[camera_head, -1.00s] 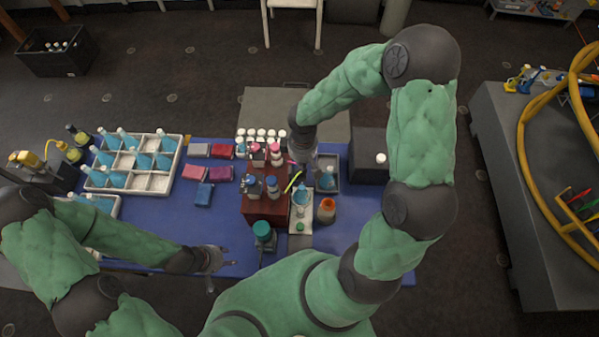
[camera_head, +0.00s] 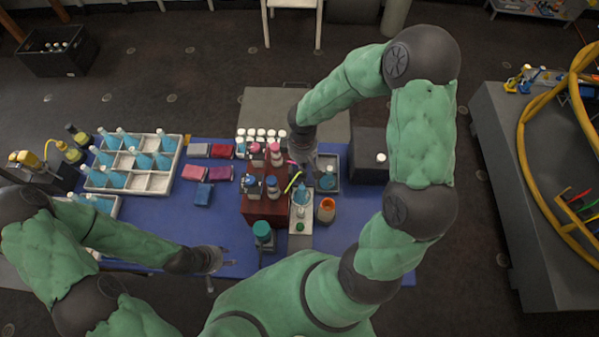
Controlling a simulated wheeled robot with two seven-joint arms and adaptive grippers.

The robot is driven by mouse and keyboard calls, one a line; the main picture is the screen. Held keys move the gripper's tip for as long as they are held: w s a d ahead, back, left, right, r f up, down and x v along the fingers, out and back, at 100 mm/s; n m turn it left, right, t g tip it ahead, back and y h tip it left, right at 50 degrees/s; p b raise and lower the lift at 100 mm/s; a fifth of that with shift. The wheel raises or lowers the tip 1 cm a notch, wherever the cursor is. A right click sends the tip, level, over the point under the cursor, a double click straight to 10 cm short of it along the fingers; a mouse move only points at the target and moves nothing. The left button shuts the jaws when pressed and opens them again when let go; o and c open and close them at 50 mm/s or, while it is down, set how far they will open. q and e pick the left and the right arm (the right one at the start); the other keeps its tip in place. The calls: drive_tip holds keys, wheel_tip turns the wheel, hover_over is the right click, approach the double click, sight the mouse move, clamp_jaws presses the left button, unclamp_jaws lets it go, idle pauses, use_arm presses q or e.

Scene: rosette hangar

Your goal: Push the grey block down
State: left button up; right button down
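A small light grey block (camera_head: 198,150) lies at the back left of the blue table, in a group with red, pink, purple and blue blocks. A larger dark grey box (camera_head: 368,165) with a white knob stands at the back right. My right gripper (camera_head: 312,165) points down beside a grey tray (camera_head: 331,187) holding a blue flask, right of the brown rack. Its fingers are small and partly hidden, so I cannot tell their opening. My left gripper (camera_head: 217,264) hangs over the front left of the table, away from the blocks; its opening is unclear.
The brown rack (camera_head: 264,206) with several bottles stands mid-table, left of my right gripper. A white crate (camera_head: 162,182) of blue flasks is at the left. An orange-topped jar (camera_head: 327,211) stands in front of the tray. The table's front left is fairly clear.

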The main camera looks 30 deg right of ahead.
sight(302, 174)
use_arm(q)
drive_tip(key=shift+f+b, duration=3.15)
drive_tip(key=shift+f, duration=0.05)
use_arm(e)
drive_tip(key=shift+f, duration=3.5)
drive_tip(key=shift+r+p, duration=2.85)
drive_tip(key=shift+r, duration=0.9)
use_arm(q)
wheel_tip(302, 174, up, 6)
drive_tip(key=shift+f, duration=0.15)
use_arm(e)
drive_tip(key=shift+f, duration=0.1)
